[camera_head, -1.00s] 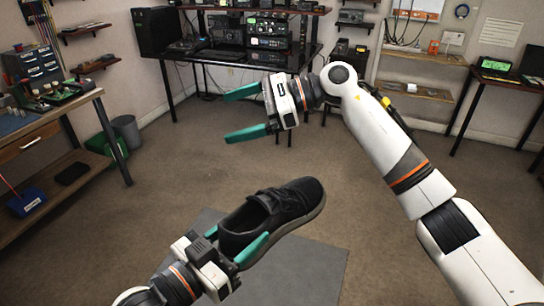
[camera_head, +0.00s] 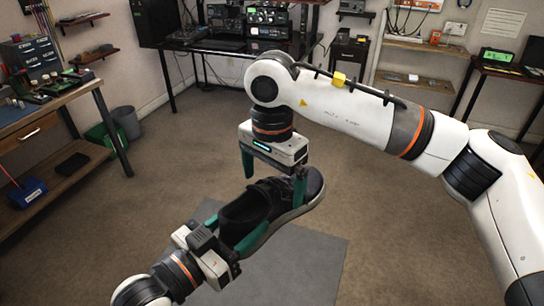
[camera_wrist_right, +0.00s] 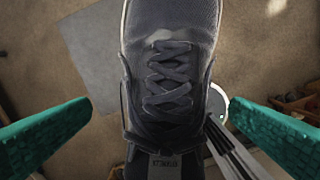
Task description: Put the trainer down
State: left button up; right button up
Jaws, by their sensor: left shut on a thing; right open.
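The black trainer (camera_head: 252,208) is held above the floor with its toe pointing up and right in the head view. My left gripper (camera_head: 240,217) is shut on its heel end, one green finger on each side. My right gripper (camera_head: 273,178) is open above the trainer, fingers pointing down, one on either side of its front part. In the right wrist view the laced upper of the trainer (camera_wrist_right: 170,75) lies between the open fingers (camera_wrist_right: 163,108), with gaps on both sides. Part of the toe is hidden by a right finger in the head view.
A grey mat (camera_head: 312,265) lies on the brown floor below the trainer. A workbench (camera_head: 60,115) with a lower shelf stands at the left, with a grey bin (camera_head: 126,122) beside it. A dark desk with radio equipment (camera_head: 255,25) is at the back. Floor around the mat is clear.

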pick_arm(q)
jog(key=shift+r, duration=0.1)
pick_arm(e)
jog(key=shift+f, duration=2.4)
jog(key=shift+a, duration=0.1)
jog(key=c, duration=1.1)
pick_arm(q)
jog(key=o, duration=1.3)
jog(key=shift+c, duration=0.2)
